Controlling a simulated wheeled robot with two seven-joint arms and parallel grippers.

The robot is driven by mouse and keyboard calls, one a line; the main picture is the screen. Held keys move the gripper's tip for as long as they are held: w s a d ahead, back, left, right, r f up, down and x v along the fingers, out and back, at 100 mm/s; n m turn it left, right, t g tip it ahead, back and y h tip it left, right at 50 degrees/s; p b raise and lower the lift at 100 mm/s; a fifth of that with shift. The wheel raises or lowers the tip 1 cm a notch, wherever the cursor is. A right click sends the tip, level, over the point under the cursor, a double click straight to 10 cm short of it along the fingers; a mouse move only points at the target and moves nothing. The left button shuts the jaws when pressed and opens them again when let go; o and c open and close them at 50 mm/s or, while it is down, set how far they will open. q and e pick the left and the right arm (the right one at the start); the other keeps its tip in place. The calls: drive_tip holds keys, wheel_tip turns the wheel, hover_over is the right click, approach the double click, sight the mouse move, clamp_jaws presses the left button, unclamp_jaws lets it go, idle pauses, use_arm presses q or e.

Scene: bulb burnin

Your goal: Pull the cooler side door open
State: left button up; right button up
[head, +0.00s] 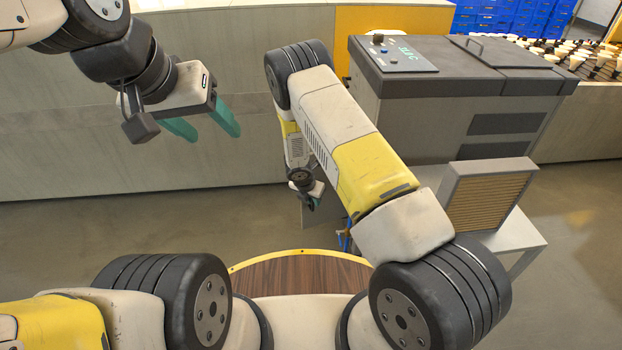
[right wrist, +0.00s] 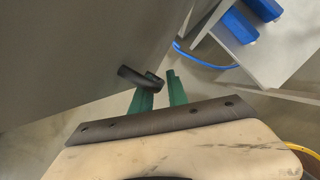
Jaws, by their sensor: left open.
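The cooler (head: 425,130) is a grey box with a dark lid and a lit display, at the right in the head view. A grey panel (head: 319,214) stands out from its left side and looks like the side door, partly open. In the right wrist view the panel (right wrist: 75,60) fills the upper left and bears a dark bar handle (right wrist: 138,77). My right gripper (head: 304,186) is at the panel. Its green fingers (right wrist: 162,88) are at the handle; whether they clamp it is unclear. My left gripper (head: 208,128) is open and empty, high at the left.
A tan-fronted box (head: 488,202) stands before the cooler on a light stand (head: 520,236). A long grey counter (head: 60,150) runs behind. Blue crates (head: 500,18) are at the back right. The floor (head: 220,215) left of the panel is clear.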

drive_tip(key=v, duration=0.7)
drive_tip(key=shift+r, duration=0.15)
drive_tip(key=shift+r, duration=0.1)
drive_tip(key=s+d+r+m, duration=0.25)
drive_tip(key=r+m, duration=0.25)
drive_tip(key=r, duration=0.4)
drive_tip(key=s+d+r+m, duration=0.1)
drive_tip(key=d+r+m, duration=0.3)
drive_tip(key=r, duration=0.5)
drive_tip(key=s+d+r+m, duration=0.1)
drive_tip(key=d+r+m, duration=0.3)
drive_tip(key=r, duration=0.5)
drive_tip(key=s+r+m+y, duration=0.1)
drive_tip(key=s+r+m, duration=0.4)
drive_tip(key=s, duration=0.3)
drive_tip(key=s+r+m+t+y, duration=0.1)
drive_tip(key=s+r+m+y, duration=0.1)
drive_tip(key=s+r+m, duration=0.3)
drive_tip(key=s+d+r+m+t+y, duration=0.1)
drive_tip(key=s+r+m, duration=0.5)
drive_tip(key=s, duration=0.6)
drive_tip(key=shift+r, duration=0.1)
